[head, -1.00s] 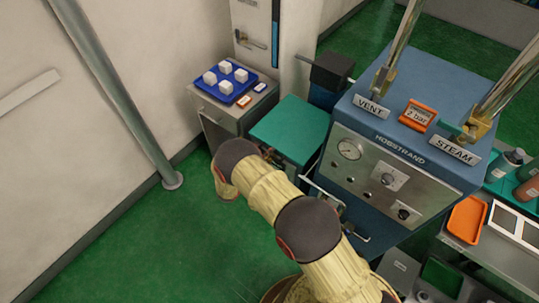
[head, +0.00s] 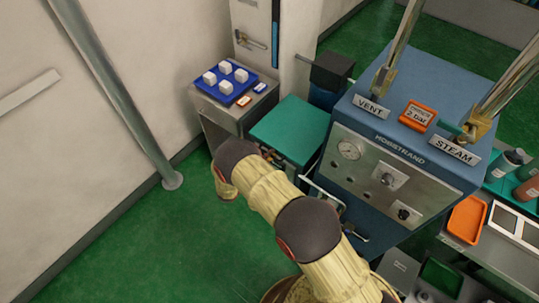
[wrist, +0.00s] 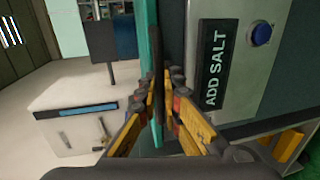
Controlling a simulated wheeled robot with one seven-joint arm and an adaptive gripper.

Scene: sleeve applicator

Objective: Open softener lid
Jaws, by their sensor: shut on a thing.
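The softener's teal lid (head: 292,128) looks flat and closed on its cabinet, left of the blue machine in the head view. In the wrist view its teal edge (wrist: 151,40) runs upright beside a dark strip (wrist: 157,70). My gripper (wrist: 159,88) is shut on this lid edge, with a finger on each side; whether the dark strip is a handle I cannot tell. The "ADD SALT" label (wrist: 215,65) and a blue button (wrist: 260,34) are on the grey front to the right.
The blue machine (head: 395,150) with gauge and knobs stands right of the lid. A grey cabinet (head: 235,118) with a blue tray (head: 242,91) of white cubes stands behind left. An orange tray (head: 466,218) is at right. The green floor (head: 130,240) at left is clear.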

